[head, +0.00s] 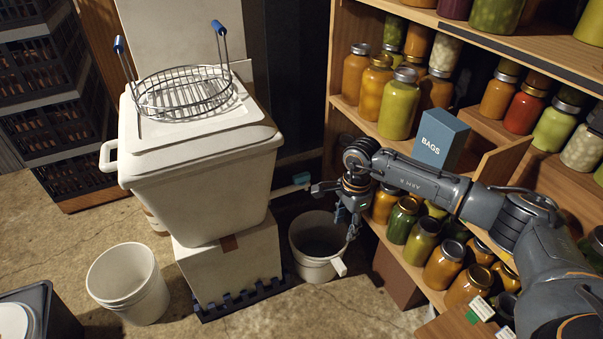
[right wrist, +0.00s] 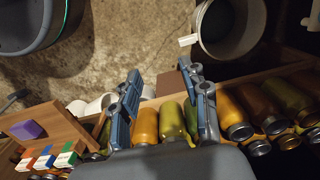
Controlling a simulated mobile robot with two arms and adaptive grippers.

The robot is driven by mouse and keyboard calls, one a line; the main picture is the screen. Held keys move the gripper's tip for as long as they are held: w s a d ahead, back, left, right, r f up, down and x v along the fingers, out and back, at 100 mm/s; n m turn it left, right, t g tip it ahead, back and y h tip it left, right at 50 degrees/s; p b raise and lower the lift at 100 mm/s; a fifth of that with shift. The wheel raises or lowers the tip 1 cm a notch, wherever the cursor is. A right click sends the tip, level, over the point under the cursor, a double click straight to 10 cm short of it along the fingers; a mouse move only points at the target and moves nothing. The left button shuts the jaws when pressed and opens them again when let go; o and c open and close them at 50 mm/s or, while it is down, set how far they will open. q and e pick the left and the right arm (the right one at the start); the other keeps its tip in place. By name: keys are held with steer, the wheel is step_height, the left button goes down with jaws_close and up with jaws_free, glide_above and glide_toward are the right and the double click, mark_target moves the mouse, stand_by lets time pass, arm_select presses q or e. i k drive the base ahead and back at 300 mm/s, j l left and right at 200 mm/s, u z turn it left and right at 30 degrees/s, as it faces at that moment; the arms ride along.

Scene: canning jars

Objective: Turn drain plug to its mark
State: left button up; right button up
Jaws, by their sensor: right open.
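A white tub (head: 200,180) stands on a white box. A pale spout sticks out low on its right side, with a teal end piece (head: 302,178) that looks like the drain plug. Its mark is too small to make out. My right gripper (head: 334,208) is open and empty, just right of the teal piece and apart from it, above a white bucket (head: 318,262). In the right wrist view its two fingers (right wrist: 160,78) are spread, with nothing between them; the plug does not show there. My left gripper is not in view.
Shelves of filled jars (head: 399,105) and a blue BAGS box (head: 440,138) stand close on the right, behind my right arm. A wire rack (head: 185,95) sits on the tub. Another white bucket (head: 128,285) stands on the floor at left.

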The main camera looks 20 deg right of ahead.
mark_target(300, 179)
steer(key=i+j, duration=0.1)
steer(key=i, duration=0.9)
